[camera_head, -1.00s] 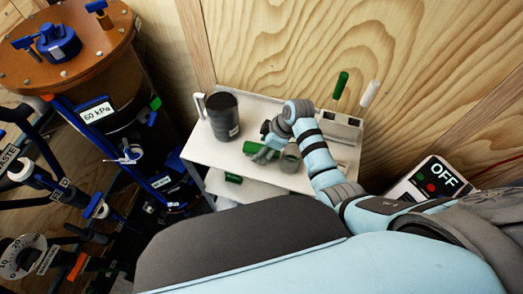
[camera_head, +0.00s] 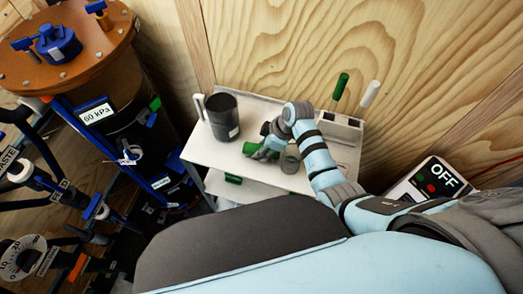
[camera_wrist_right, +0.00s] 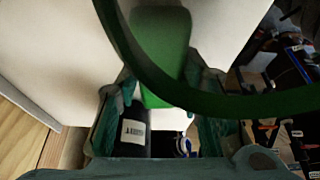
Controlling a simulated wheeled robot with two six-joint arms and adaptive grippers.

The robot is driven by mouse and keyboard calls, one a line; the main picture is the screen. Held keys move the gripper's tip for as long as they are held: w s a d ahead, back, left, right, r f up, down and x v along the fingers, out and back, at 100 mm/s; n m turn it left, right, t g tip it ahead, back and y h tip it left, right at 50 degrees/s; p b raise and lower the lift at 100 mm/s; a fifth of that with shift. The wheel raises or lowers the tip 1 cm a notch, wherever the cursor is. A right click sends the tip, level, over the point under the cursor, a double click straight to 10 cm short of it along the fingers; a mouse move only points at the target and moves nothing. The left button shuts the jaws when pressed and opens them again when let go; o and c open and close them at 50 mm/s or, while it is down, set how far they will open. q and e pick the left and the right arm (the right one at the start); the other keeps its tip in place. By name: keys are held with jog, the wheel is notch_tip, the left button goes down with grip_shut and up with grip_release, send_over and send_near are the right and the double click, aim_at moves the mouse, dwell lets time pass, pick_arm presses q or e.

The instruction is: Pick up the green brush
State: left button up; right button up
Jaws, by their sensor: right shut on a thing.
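My right gripper (camera_head: 262,151) is low over the white shelf unit's top, left of a grey round container (camera_head: 290,159). It is shut on a green piece (camera_wrist_right: 160,52), which shows between the teal fingers in the right wrist view. In the head view, the green piece (camera_head: 251,148) sticks out at the fingers' left. Its far end is hidden, and I cannot tell whether it is the brush. A green handle (camera_head: 341,86) stands upright in a holder at the back right, beside a white handle (camera_head: 370,94). My left gripper is out of view.
A dark cup (camera_head: 222,117) stands on the shelf top (camera_head: 207,153) at the left. A green item (camera_head: 233,179) lies on the lower shelf. A dark green curved band (camera_wrist_right: 215,103) crosses the right wrist view. A wooden wall is behind.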

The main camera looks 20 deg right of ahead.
jog(key=shift+r, duration=0.3)
notch_tip(320, 180, up, 20)
jog(key=p, duration=0.4)
jog(key=shift+p, duration=0.35)
